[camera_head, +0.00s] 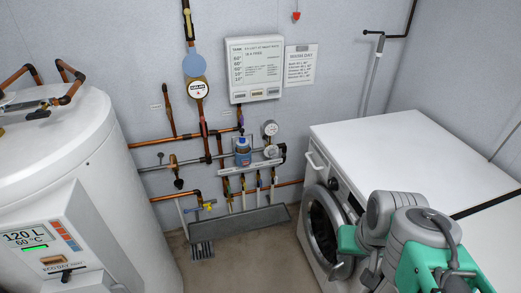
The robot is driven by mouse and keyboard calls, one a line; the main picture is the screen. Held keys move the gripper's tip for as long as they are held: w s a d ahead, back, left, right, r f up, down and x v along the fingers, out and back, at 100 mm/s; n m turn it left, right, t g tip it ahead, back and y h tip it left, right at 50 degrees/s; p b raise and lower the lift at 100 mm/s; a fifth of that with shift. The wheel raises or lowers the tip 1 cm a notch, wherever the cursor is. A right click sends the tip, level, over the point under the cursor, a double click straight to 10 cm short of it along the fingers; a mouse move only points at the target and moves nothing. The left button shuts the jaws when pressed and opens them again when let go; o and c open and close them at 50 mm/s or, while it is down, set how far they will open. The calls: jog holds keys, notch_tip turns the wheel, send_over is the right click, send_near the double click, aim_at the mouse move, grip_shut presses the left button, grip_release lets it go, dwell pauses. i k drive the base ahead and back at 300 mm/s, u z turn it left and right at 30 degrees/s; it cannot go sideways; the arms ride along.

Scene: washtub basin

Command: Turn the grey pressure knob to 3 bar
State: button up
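A small blue-and-grey fitting (242,152) with a paler top stands upright on the copper pipework at the middle of the back wall. It may carry the grey pressure knob, but it is too small for me to be sure or to read any setting. A round gauge (270,128) sits just right of it, with another pale round part (271,151) below; their readings are too small to make out. My folded grey and teal arm shows at the lower right, in front of the washing machine. My gripper does not show.
A white tank (60,150) with a display stands at the left. A white front-loading washing machine (430,150) stands at the right. A grey trough (240,222) lies below the pipes. Bare floor (255,265) lies between tank and machine.

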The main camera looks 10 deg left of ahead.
aim_at(272, 153)
jog(key=u, duration=0.6)
jog(key=i, duration=0.65)
jog(key=u, duration=0.75)
jog(key=i, duration=0.5)
